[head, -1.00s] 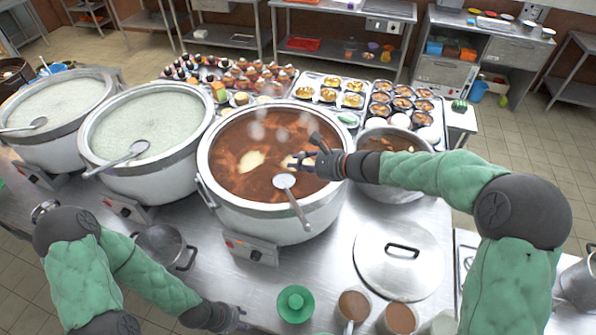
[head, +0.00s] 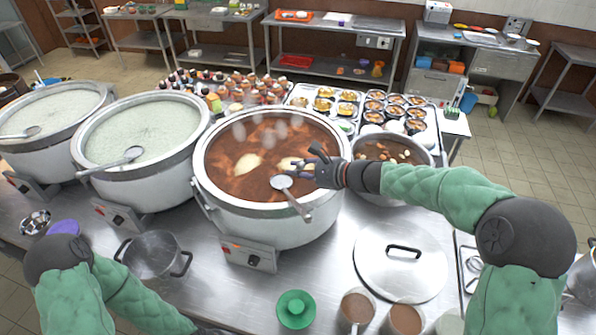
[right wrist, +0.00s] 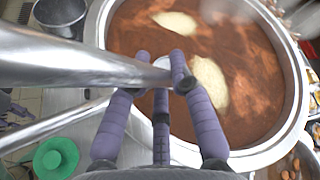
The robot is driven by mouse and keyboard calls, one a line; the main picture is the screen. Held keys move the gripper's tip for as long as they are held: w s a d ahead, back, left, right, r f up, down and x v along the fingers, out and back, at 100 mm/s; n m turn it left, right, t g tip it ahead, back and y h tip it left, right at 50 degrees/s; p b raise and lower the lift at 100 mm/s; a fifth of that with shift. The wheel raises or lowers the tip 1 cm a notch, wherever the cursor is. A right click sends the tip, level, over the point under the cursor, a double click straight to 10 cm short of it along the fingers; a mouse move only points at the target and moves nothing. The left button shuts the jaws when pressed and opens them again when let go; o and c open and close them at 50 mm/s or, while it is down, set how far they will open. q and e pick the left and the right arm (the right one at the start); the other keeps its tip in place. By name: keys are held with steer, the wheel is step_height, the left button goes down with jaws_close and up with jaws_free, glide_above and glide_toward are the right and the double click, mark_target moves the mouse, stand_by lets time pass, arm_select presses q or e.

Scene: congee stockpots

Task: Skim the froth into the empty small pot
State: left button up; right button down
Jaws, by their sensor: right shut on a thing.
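The large stockpot (head: 268,226) holds reddish-brown broth. Pale froth patches (head: 248,162) float on it, one near my right fingers; they also show in the right wrist view (right wrist: 208,82). My right gripper (head: 298,169) is over the broth, shut on a metal ladle (head: 281,182). The ladle's bowl is low at the broth surface and its handle slopes toward the near rim. In the right wrist view the handle (right wrist: 80,60) crosses the purple fingers. The small pot (head: 153,265) stands empty at the lower left. My left arm reaches past it; the left gripper is out of frame.
Two stockpots of white congee (head: 145,185) stand to the left, with ladles. A pot with chunks (head: 395,193) stands right of the broth pot, under my right forearm. A lid (head: 400,275), green object (head: 295,309) and brown-filled cups (head: 357,307) occupy the near counter.

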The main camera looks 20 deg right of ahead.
stand_by(0.3)
step_height(320, 180, up, 15)
steer(key=p, duration=1)
steer(key=shift+f, duration=0.2)
steer(key=shift+n+t+b, duration=0.8)
steer(key=shift+b, duration=3.95)
